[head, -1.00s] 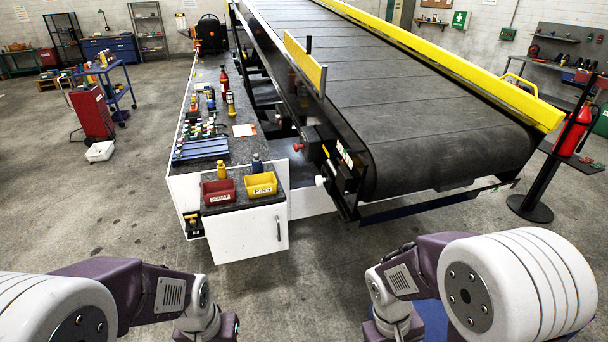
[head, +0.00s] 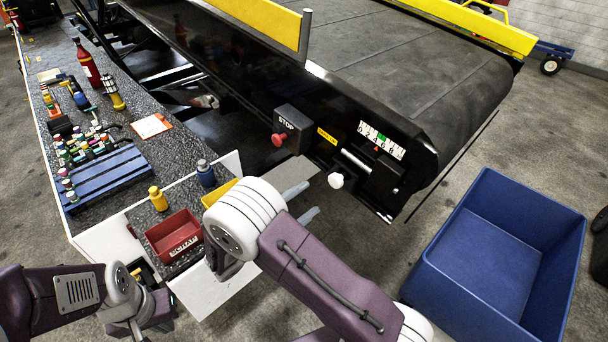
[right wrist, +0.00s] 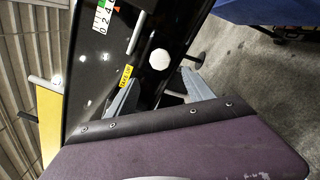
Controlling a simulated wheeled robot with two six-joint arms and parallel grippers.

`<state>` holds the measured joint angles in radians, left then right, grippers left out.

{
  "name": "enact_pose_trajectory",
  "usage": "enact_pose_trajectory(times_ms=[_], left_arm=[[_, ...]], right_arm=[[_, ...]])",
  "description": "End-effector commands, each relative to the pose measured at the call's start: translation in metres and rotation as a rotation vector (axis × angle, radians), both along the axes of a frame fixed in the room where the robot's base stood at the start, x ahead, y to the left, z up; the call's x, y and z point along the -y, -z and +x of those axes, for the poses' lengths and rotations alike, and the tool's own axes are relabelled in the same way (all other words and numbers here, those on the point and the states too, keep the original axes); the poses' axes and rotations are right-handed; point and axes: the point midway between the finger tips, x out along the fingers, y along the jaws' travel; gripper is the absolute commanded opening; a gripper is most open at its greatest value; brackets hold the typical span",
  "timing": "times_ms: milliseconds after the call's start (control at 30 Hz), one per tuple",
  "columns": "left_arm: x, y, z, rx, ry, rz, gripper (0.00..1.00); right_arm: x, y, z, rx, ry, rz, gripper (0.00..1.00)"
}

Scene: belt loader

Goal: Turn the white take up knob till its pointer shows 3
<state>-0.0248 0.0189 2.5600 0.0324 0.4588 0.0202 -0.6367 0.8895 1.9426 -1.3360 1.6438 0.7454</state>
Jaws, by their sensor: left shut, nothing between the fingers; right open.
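The white take up knob (head: 336,180) sticks out from the black side of the belt loader, below a 0-to-8 scale (head: 381,141) with a green patch. A small red pointer (head: 376,149) lies under the scale's middle; its exact reading is too small to tell. My right gripper (head: 303,203) is open and empty, its two grey fingers pointing at the knob from the left, apart from it. In the right wrist view the knob (right wrist: 159,59) lies beyond and between the spread fingers (right wrist: 160,90). My left gripper (head: 140,325) is low at the bottom left, shut, away from the knob.
A STOP box with a red button (head: 279,140) sits left of the knob. A large blue crate (head: 460,250) stands on the floor at right.

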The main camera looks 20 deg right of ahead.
Motion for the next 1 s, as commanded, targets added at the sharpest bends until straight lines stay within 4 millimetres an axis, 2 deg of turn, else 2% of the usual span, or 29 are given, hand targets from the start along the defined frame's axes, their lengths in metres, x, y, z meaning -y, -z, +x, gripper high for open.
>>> enact_pose_trajectory(times_ms=[167, 267, 500, 600, 733, 967, 1000], left_arm=[[0.0, -0.001, 0.0, 0.0, 0.0, 0.0, 0.0], [0.0, -0.006, 0.0, 0.0, 0.0, 0.0, 0.0], [0.0, -0.017, 0.0, 0.0, 0.0, 0.0, 0.0], [0.0, -0.019, 0.0, 0.0, 0.0, 0.0, 0.0], [0.0, -0.02, 0.0, 0.0, 0.0, 0.0, 0.0], [0.0, -0.019, 0.0, 0.0, 0.0, 0.0, 0.0], [0.0, -0.019, 0.0, 0.0, 0.0, 0.0, 0.0]], right_arm=[[0.003, -0.002, 0.002, 0.004, -0.003, -0.004, 0.61], [0.017, -0.003, 0.007, 0.002, 0.001, -0.002, 0.61], [0.063, -0.003, 0.026, 0.0, 0.002, -0.003, 0.61], [0.076, -0.002, 0.031, 0.001, 0.001, -0.002, 0.61], [0.083, -0.001, 0.035, 0.0, -0.001, -0.001, 0.61], [0.084, 0.0, 0.035, 0.001, -0.002, -0.001, 0.61], [0.084, 0.0, 0.035, 0.001, -0.002, -0.001, 0.5]])
